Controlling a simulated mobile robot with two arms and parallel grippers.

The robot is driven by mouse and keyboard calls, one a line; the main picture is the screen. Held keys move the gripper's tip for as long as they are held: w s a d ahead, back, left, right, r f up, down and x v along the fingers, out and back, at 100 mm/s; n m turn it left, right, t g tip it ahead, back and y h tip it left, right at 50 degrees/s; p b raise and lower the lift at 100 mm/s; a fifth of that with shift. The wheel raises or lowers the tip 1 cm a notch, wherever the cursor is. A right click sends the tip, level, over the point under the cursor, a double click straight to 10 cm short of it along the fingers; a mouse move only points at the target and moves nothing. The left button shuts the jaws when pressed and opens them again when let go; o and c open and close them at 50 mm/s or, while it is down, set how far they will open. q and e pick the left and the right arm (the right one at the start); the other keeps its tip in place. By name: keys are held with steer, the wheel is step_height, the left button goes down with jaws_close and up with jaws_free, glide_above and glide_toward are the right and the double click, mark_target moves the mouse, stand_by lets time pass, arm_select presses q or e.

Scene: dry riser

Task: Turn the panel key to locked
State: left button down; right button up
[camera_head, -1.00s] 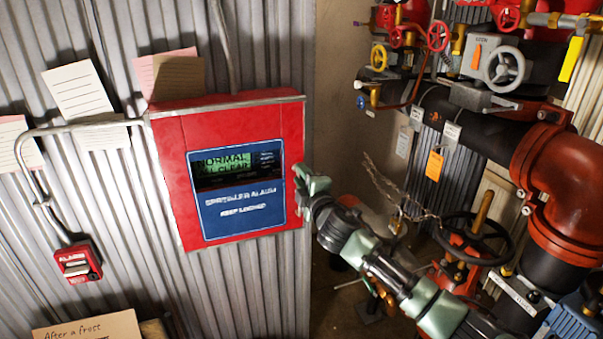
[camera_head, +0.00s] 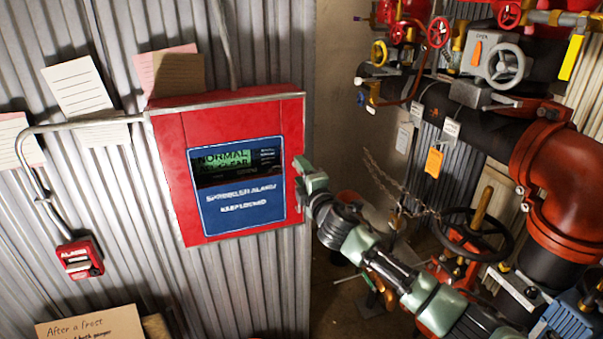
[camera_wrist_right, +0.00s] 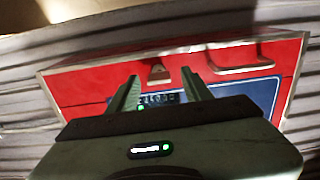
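The red panel (camera_head: 172,190) is fixed to the corrugated wall in the head view. Its blue face (camera_head: 243,210) reads "SPRINKLER ALARM KEEP LOCKED" below a screen (camera_head: 232,162) with green "NORMAL" text. My right gripper (camera_head: 300,175) is at the panel's right edge. In the right wrist view its two fingers (camera_wrist_right: 160,78) are apart, pointing at the red panel (camera_wrist_right: 85,88). A small brownish tab (camera_wrist_right: 158,72), possibly the key, shows between and beyond the fingertips, apart from both. I cannot tell its turned position. My left gripper is not in view.
A red alarm box (camera_head: 80,259) and conduit are left of the panel. Paper notes (camera_head: 78,90) hang on the wall. Red and black pipes with valves (camera_head: 505,65) and a black handwheel (camera_head: 474,236) crowd the right. A curved handle (camera_wrist_right: 240,62) shows on the panel.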

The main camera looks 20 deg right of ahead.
steer(key=shift+s, duration=0.15)
steer(key=s+b, duration=0.2)
steer(key=s, duration=0.5)
steer(key=shift+s, duration=0.25)
steer(key=shift+d, duration=0.1)
